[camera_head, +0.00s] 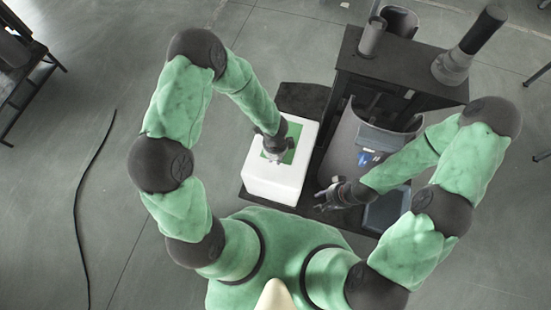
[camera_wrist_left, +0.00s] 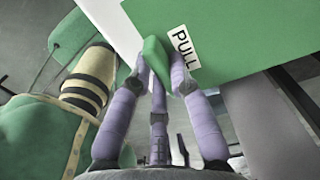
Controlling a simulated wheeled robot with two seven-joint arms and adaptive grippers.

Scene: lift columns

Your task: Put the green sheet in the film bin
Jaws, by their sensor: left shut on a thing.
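The green sheet (camera_head: 296,133) lies against the top of a white block (camera_head: 262,183). In the left wrist view the sheet (camera_wrist_left: 245,35) is large, with a white PULL label (camera_wrist_left: 185,48) next to a folded green tab (camera_wrist_left: 156,60). My left gripper (camera_head: 274,153) is over the sheet; in the wrist view its purple fingers (camera_wrist_left: 160,75) are shut on the tab. A large grey bin (camera_head: 338,145) with a blue label (camera_head: 368,158) stands right of the block; I cannot read the label. My right gripper (camera_head: 326,195) is in front of this bin, apart from the sheet, its fingers spread.
A dark stand (camera_head: 385,68) behind the bin carries grey cylinders (camera_head: 372,37). A smaller blue-grey container (camera_head: 388,210) sits under my right forearm. A black cable (camera_head: 79,215) lies on the open floor at left.

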